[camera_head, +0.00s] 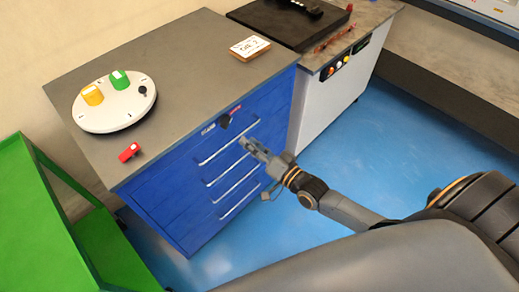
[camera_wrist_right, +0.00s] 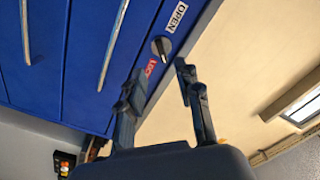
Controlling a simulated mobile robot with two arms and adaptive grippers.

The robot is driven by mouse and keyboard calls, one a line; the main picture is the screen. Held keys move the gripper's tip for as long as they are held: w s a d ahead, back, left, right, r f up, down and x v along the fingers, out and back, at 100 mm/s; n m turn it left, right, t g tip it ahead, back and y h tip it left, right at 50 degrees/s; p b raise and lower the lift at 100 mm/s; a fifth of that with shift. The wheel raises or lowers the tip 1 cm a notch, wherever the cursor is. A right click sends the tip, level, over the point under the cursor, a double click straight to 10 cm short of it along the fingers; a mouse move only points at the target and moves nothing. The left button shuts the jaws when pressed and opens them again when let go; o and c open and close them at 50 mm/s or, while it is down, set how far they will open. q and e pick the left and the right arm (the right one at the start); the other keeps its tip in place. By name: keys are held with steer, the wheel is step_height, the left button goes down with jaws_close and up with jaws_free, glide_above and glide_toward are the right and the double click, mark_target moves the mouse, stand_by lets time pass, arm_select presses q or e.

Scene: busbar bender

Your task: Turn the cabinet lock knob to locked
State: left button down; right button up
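The blue cabinet (camera_head: 170,205) has a black lock knob (camera_head: 224,121) at the top of its drawer front. The knob also shows in the right wrist view (camera_wrist_right: 161,47), between a white OPEN label (camera_wrist_right: 177,16) and a red LOCK label (camera_wrist_right: 150,67). I cannot tell for sure which label the knob points at. My right gripper (camera_head: 251,147) is in front of the cabinet, to the right of and below the knob in the head view. In the wrist view its fingers (camera_wrist_right: 158,82) are spread, empty and apart from the knob. My left gripper is not in view.
Drawer handles (camera_head: 228,152) stick out below the knob. On the grey top (camera_head: 180,75) are a white round base (camera_head: 112,118) with yellow and green pieces, a red object (camera_head: 129,152) and a sign (camera_head: 250,47). A green cart (camera_head: 30,215) stands left; blue floor is clear at right.

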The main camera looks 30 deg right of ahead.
steer(key=shift+v, duration=1.65)
steer(key=s+d+f+n+g+h, duration=0.1)
steer(key=s+d+f+g+h, duration=0.2)
steer(key=f, duration=0.7)
steer(key=s+d+f+n+g, duration=0.15)
steer(key=s+f, duration=0.35)
steer(key=f, duration=0.5)
steer(key=s+d+f+n+g+h, duration=0.1)
steer(key=s+f+g+h, duration=0.2)
steer(key=f, duration=0.7)
steer(key=s+a+f+n+g, duration=0.1)
steer(key=s+f+g, duration=0.3)
steer(key=s, duration=1)
steer(key=s+a+f+n+g, duration=0.2)
steer(key=s+f+n+g, duration=0.1)
steer(key=s+f, duration=0.8)
steer(key=s+g, duration=0.1)
steer(key=s, duration=0.2)
steer(key=shift+a+g, duration=0.1)
steer(key=shift+g, duration=0.15)
